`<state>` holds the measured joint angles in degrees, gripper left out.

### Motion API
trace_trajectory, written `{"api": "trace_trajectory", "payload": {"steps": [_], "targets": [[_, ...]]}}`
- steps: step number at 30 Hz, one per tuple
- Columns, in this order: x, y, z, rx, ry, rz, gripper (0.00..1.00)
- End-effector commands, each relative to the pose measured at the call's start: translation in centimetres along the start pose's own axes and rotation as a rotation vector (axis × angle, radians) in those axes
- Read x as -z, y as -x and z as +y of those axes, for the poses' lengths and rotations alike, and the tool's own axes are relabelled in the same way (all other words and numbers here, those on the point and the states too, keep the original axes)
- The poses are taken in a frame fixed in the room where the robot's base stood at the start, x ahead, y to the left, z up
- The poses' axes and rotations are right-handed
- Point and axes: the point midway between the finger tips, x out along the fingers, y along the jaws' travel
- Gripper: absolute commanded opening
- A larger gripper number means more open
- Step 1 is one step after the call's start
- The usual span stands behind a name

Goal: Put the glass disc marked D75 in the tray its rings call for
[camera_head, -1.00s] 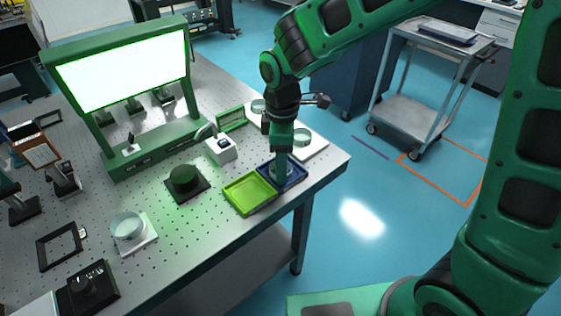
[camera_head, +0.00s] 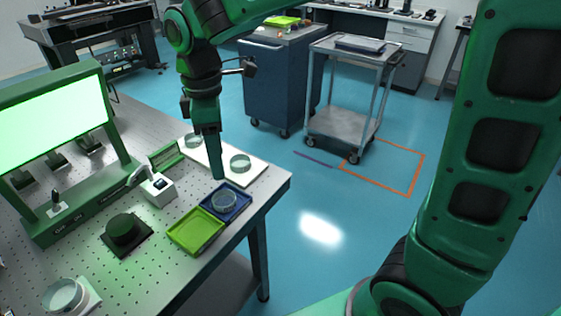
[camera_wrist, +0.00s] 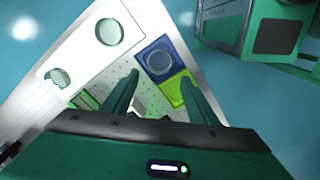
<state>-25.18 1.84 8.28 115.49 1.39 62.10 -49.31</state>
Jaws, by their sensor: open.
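A clear glass disc (camera_head: 224,201) lies in the blue tray (camera_head: 241,208), the right one of two joined trays; the wrist view also shows this disc (camera_wrist: 158,61) there. The green tray (camera_head: 196,232) beside it is empty. My gripper (camera_head: 218,178) is above and behind the blue tray, apart from the disc. In the wrist view its two fingers (camera_wrist: 160,76) are spread with nothing between them. Two more glass discs, a nearer one (camera_head: 240,162) and a farther one (camera_head: 194,141), rest on a white board (camera_head: 215,165). The D75 mark cannot be read on any disc.
Another glass disc (camera_head: 63,295) is on a white stand at the lower left. The table's right edge is close to the blue tray.

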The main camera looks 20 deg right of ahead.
Motion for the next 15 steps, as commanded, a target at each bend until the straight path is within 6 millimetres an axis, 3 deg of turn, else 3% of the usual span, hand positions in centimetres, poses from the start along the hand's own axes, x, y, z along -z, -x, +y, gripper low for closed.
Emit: {"api": "trace_trajectory", "payload": {"steps": [5,8,11,15], "targets": [[-0.2,0.0,0.1,-0.001,-0.007,0.0,0.54],[-2.4,0.1,0.5,-0.006,-0.087,-0.005,0.54],[-7.8,0.3,1.1,-0.016,-0.292,-0.015,0.54],[-18.7,0.2,-0.1,-0.03,-0.738,-0.026,0.54]]}}
